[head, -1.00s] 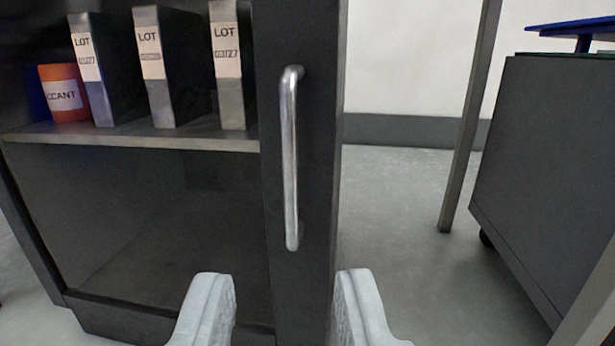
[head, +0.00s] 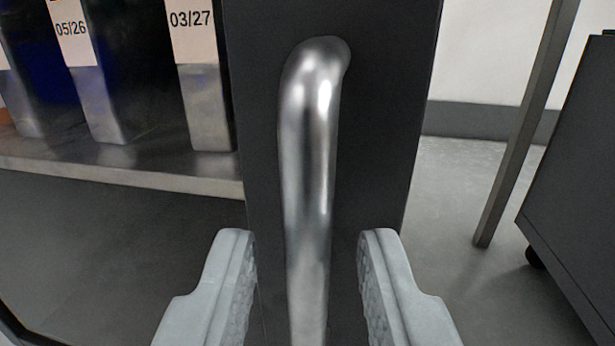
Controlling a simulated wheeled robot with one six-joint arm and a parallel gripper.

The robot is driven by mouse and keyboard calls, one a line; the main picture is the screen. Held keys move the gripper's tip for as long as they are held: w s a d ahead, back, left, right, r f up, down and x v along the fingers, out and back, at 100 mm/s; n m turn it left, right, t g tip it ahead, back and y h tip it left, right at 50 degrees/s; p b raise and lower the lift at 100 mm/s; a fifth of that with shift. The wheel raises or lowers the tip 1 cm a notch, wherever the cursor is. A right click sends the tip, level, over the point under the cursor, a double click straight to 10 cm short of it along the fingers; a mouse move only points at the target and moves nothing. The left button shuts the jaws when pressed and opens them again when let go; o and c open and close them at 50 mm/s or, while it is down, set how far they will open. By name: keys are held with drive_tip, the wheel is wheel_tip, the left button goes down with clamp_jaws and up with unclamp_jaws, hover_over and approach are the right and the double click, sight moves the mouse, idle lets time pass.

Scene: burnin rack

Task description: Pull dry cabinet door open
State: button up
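The dry cabinet door has a dark frame (head: 385,120) with a clear pane to its left, through which the shelf shows. A vertical silver bar handle (head: 308,160) is fixed on the frame; its lower end is out of view. My gripper (head: 312,250) is open, with one pale finger on each side of the handle. Gaps show between the handle and both fingers, so it is around the bar without gripping it.
Inside the cabinet, labelled lot boxes (head: 205,110) stand on a shelf (head: 120,172). To the right are a thin grey post (head: 525,125) and a dark wheeled cabinet (head: 575,190). Bare floor (head: 450,200) lies between door and post.

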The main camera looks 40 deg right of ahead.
drive_tip(key=shift+x, duration=1.05)
clamp_jaws()
drive_tip(key=shift+a, duration=0.1)
